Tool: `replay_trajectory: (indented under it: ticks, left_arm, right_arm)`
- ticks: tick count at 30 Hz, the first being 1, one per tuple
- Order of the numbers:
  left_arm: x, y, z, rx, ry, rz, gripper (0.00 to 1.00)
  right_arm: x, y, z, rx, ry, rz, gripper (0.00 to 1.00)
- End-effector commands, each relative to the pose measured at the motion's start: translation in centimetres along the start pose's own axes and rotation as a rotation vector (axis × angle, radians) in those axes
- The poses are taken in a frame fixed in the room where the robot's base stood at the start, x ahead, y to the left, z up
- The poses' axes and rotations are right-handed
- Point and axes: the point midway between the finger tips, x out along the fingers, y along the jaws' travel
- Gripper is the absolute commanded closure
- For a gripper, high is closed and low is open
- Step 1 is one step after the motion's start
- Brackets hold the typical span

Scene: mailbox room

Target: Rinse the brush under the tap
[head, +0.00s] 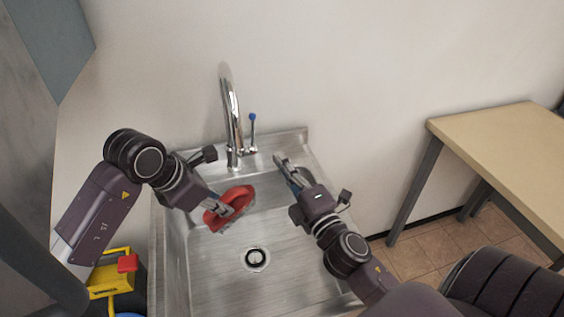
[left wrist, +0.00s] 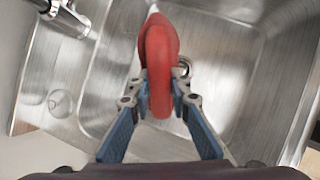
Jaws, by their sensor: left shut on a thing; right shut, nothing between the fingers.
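The red brush (head: 238,199) is in my left gripper (head: 226,209), over the left part of the sink basin. In the left wrist view the brush (left wrist: 158,55) stands between the two fingers (left wrist: 160,88), which are shut on it. Its bristles are hidden. The chrome tap (head: 232,120) rises from the back of the steel sink (head: 215,265), with a blue-tipped lever (head: 252,130) at its right. No water stream is visible. My right gripper (head: 281,160) is shut and empty, right of the tap and below the lever, apart from it.
The drain (head: 256,258) lies in the basin floor. A yellow bucket-like item with a red part (head: 112,280) stands left of the sink. A wooden table (head: 510,140) stands at the right. The wall is close behind the tap.

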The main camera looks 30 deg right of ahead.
Motion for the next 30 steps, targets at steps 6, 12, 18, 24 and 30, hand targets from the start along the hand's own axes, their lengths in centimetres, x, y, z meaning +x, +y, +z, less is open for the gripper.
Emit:
replay_trajectory:
  ticks: [6, 12, 18, 24, 30]
  left_arm:
    - [-0.5, -0.1, -0.9, -0.001, -0.001, 0.002, 1.00]
    - [-1.3, -0.5, -2.3, 0.000, 0.000, 0.001, 1.00]
    - [-2.0, -0.8, -3.7, 0.000, 0.000, 0.001, 1.00]
    - [-2.8, -1.2, -5.0, -0.001, 0.000, 0.002, 1.00]
    - [-3.5, -1.5, -6.3, 0.000, -0.001, 0.002, 1.00]
  right_arm:
    - [0.0, -0.1, 0.0, 0.000, 0.000, 0.000, 1.00]
    - [0.0, -0.2, 0.0, 0.000, 0.000, 0.000, 1.00]
    - [0.0, -0.4, 0.0, 0.000, 0.000, 0.000, 1.00]
    - [0.0, -0.6, 0.0, 0.000, 0.000, 0.000, 1.00]
    - [-0.1, -0.9, 0.0, 0.000, 0.000, 0.000, 1.00]
